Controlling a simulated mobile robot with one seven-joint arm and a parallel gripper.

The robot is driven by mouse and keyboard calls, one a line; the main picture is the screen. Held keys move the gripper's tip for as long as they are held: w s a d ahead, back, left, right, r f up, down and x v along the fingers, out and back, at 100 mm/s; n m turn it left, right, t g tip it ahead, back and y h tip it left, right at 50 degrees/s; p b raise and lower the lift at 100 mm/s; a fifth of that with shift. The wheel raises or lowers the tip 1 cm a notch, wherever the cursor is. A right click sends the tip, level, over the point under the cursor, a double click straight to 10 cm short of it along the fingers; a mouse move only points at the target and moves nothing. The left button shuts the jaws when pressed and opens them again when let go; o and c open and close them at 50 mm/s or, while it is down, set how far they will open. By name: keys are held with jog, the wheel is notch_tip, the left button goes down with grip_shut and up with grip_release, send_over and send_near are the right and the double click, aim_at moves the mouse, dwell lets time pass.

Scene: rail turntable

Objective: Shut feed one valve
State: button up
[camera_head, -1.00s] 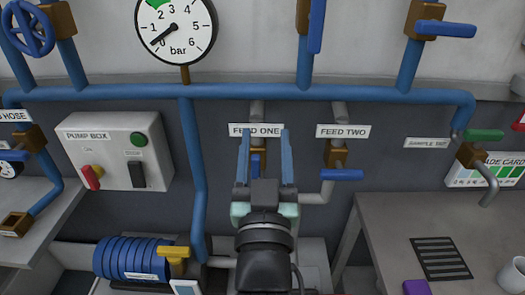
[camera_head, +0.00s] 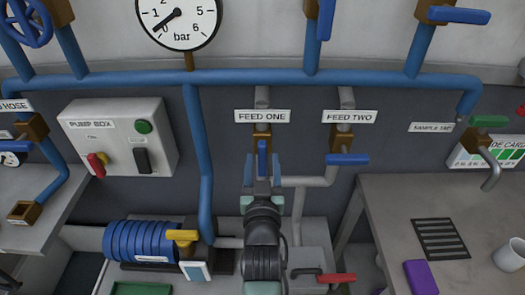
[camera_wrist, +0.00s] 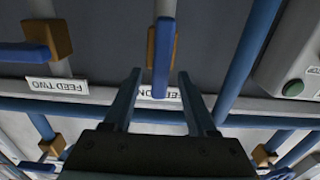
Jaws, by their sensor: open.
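The feed one valve has a brown body (camera_head: 262,135) under the FEED ONE label (camera_head: 262,116). Its blue lever (camera_head: 262,157) points straight down, in line with its pipe. My gripper (camera_head: 262,172) is open in front of and just below the valve, its fingers to either side of the lever's lower part in the head view. In the wrist view, the lever (camera_wrist: 162,62) shows beyond and between the spread fingertips of my gripper (camera_wrist: 160,74). I see no finger touching it; the exact depth gap is unclear.
The feed two valve's blue lever (camera_head: 347,159) lies crosswise close on the right. A thick blue pipe (camera_head: 198,150) runs down on the left. The pump box (camera_head: 118,140), a blue pump (camera_head: 145,240) and a red lever (camera_head: 336,278) are nearby. A grey bench (camera_head: 385,215) stands right.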

jog(key=shift+w, duration=1.5)
grip_shut()
